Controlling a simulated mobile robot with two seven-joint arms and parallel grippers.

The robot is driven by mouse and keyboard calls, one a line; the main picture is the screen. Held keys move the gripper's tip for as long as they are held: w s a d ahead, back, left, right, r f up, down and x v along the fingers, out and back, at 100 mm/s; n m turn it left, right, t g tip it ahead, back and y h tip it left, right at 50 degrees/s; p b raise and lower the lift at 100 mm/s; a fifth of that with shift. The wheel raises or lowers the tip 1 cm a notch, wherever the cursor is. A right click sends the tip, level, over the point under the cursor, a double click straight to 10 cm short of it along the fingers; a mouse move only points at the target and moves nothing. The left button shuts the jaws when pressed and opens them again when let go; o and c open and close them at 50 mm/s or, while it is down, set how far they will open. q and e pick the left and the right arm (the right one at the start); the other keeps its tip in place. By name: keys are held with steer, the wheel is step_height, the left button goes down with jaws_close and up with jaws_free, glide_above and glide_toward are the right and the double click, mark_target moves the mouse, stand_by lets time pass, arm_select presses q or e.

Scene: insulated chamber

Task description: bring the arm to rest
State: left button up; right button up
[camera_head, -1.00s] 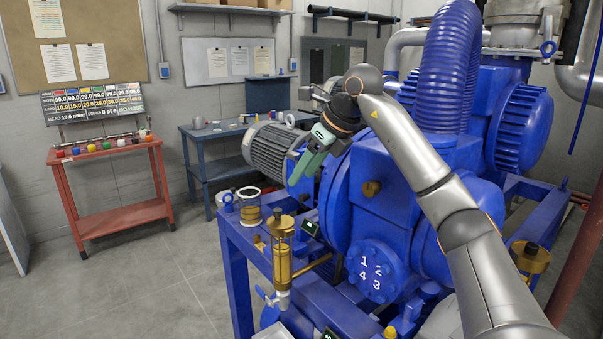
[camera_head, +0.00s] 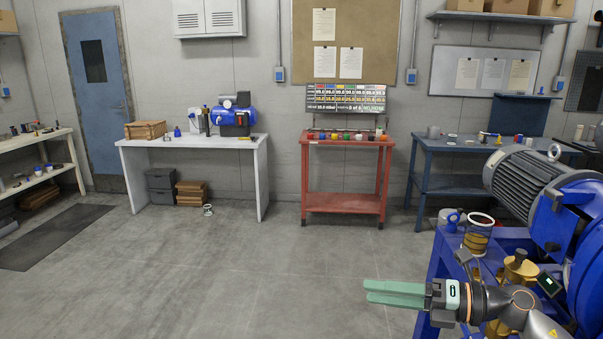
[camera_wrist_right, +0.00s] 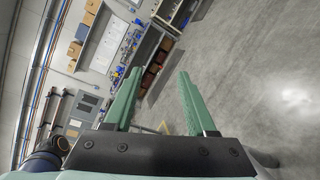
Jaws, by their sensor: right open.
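My right gripper (camera_head: 395,293) shows at the lower right of the head view, with its green fingers pointing left over the bare floor. Its arm comes in from the lower right corner, in front of the blue machine. In the right wrist view the two green fingers (camera_wrist_right: 157,100) stand apart with nothing between them. The gripper is open and empty and appears to touch nothing. My left gripper is in neither view.
The blue machine (camera_head: 585,235) with its grey motor (camera_head: 525,180) stands close beside my right arm. A red table (camera_head: 345,200), a white table (camera_head: 190,142) and a blue workbench (camera_head: 425,183) stand along the back wall. The grey floor (camera_head: 230,275) in the middle is clear.

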steer(key=s+d+f+m+t+h, duration=0.1)
steer(key=s+f+m+t+h, duration=0.3)
steer(key=f+m, duration=0.7)
steer(key=s+d+f+m+t+h, duration=0.15)
steer(key=f+m+t+h, duration=0.45)
steer(key=m, duration=0.8)
steer(key=s+f+m+g+h, duration=0.3)
steer(key=s+f+m+g, duration=0.3)
steer(key=s+f, duration=1.2)
steer(key=f+m, duration=0.1)
steer(key=m, duration=0.3)
steer(key=shift+s+a+g, duration=0.15)
steer(key=shift+a+g, duration=0.1)
steer(key=shift+g, duration=0.15)
